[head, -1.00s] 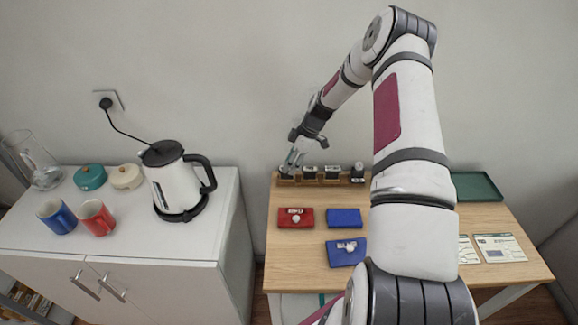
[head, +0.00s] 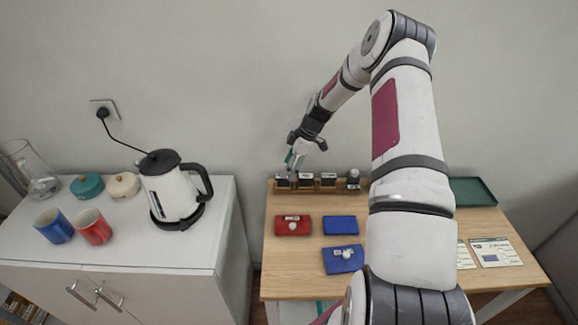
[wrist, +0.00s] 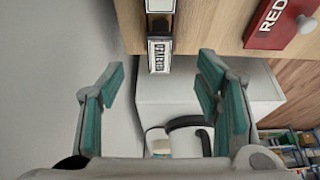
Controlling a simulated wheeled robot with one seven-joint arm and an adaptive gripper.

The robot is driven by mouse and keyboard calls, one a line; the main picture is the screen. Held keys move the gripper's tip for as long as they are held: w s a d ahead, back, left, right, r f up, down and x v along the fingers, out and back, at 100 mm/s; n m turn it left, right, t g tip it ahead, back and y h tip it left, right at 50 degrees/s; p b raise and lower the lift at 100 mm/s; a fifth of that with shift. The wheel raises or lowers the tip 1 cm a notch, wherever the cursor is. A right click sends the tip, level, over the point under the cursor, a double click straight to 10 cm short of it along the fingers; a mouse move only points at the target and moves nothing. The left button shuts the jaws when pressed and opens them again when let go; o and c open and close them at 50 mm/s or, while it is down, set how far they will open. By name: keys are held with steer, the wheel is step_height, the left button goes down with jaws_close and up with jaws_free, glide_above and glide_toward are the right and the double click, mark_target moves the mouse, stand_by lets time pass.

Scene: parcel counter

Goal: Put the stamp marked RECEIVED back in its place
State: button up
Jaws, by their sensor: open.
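A row of dark stamps with white labels stands in a wooden rack (head: 270,186) at the back left of the table. My gripper (head: 291,162) is above the leftmost stamp (head: 283,181). In the wrist view, my gripper (wrist: 161,72) is open, its teal pads well apart. A stamp label (wrist: 160,54) shows between and beyond the fingertips, with clear gaps on both sides. Its print is turned and blurred; it may read RECEIVED, but I cannot be sure. Two more stamps (head: 306,181) (head: 328,181) stand to the right in the rack.
A dark round-topped object (head: 353,178) stands at the rack's right end. A green tray (head: 472,192) and printed cards (head: 495,252) are right. A kettle (head: 170,190) stands on the left cabinet.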

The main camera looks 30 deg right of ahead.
steer(key=v, duration=1.2)
steer(key=s+a+r+m+h, duration=0.2)
steer(key=s+a+r, duration=0.3)
steer(key=a+r, duration=0.5)
steer(key=s+a+r+m+h, duration=0.2)
steer(key=s+a+r, duration=0.3)
steer(key=a+r, duration=0.5)
steer(key=s+a+r+m+t, duration=0.1)
steer(key=s+a+r+m, duration=0.2)
steer(key=s, duration=0.7)
steer(key=s+a+r+m+t, duration=0.2)
steer(key=s+a+r+m, duration=0.2)
steer(key=s, duration=0.6)
steer(key=shift+s+a, duration=0.15)
steer(key=shift+a, duration=0.1)
